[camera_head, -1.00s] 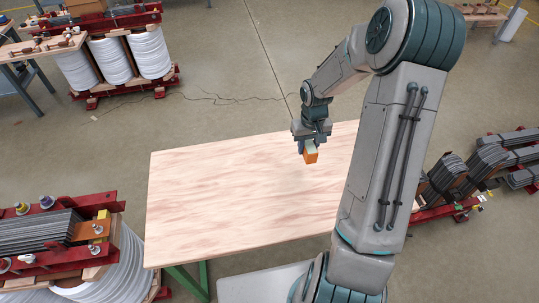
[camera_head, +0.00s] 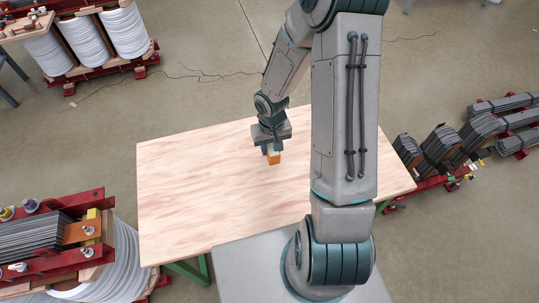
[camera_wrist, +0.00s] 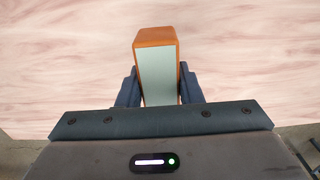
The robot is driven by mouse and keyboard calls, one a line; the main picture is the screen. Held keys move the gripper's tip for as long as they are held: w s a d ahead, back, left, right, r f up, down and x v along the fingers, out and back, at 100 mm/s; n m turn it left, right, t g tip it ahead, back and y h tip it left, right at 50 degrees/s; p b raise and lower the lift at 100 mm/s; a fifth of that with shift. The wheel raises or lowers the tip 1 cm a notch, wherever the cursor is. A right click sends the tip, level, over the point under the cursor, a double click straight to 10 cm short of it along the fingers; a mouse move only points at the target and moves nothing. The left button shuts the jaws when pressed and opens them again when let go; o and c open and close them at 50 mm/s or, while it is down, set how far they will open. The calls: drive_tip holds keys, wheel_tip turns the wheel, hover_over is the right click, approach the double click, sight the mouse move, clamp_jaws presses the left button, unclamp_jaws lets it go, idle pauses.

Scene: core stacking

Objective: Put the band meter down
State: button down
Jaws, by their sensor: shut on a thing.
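The band meter is a small orange block with a pale grey-green face (camera_wrist: 160,75); in the head view its orange side (camera_head: 274,160) shows below my fingers. My gripper (camera_head: 271,149) is shut on it, with one dark finger on each side in the wrist view (camera_wrist: 157,90). The meter is over the light wooden table (camera_head: 200,190), near the middle of its top. I cannot tell whether its underside touches the wood or hangs just above it.
The tabletop around the meter is bare. A coil assembly with red beams (camera_head: 60,245) stands at the lower left, close to the table. Stacked dark cores on red frames (camera_head: 440,160) stand beyond the right edge. More white coils (camera_head: 85,42) are at the upper left.

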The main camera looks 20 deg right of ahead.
drive_tip(key=shift+s+a+f, duration=0.2)
drive_tip(key=shift+f, duration=1.95)
drive_tip(key=shift+f, duration=0.2)
drive_tip(key=c, duration=1)
unclamp_jaws()
